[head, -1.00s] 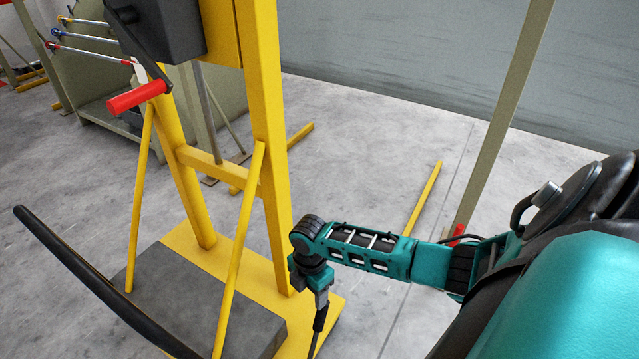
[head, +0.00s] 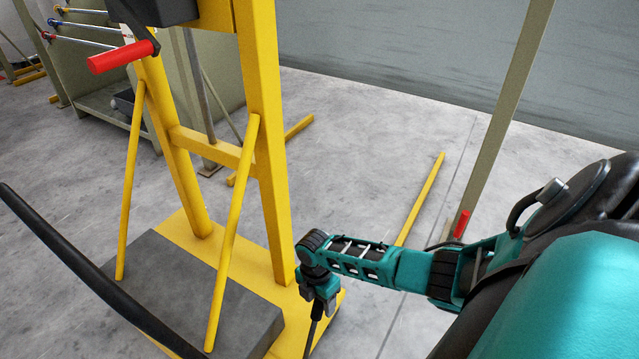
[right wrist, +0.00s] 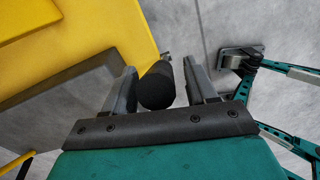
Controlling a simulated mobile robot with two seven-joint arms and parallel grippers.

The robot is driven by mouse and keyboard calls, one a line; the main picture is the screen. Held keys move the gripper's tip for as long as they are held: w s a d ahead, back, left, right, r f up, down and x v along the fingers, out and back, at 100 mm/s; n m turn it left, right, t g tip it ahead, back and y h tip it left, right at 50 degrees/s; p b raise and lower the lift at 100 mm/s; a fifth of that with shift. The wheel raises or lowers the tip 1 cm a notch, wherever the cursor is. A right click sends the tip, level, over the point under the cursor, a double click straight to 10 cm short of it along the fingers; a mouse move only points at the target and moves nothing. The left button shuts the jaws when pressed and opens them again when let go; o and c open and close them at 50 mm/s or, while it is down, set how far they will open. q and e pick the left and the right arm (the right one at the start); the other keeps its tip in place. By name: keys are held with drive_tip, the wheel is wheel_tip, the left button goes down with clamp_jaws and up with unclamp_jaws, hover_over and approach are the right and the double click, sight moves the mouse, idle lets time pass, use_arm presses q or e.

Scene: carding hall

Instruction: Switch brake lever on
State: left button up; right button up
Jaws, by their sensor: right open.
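A lever with a thick black grip (head: 317,310) and a thin rod below it stands at the right front corner of the yellow stand's base; it looks like the brake lever. My right gripper (head: 321,296) is over the top of it. In the right wrist view the round black grip (right wrist: 157,88) sits between the two open fingers of my right gripper (right wrist: 158,70), with gaps on both sides. The lower part of the lever is cut off in the head view. My left gripper is not in view.
The yellow stand (head: 262,150) carries a dark box and a crank with a red handle (head: 120,56). A grey block (head: 180,280) lies on its base. A dark curved bar (head: 75,260) crosses the lower left. A post with a red handle (head: 461,224) stands at right.

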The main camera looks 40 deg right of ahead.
drive_tip(key=shift+f, duration=0.1)
drive_tip(key=shift+c, duration=0.3)
clamp_jaws()
idle(0.4)
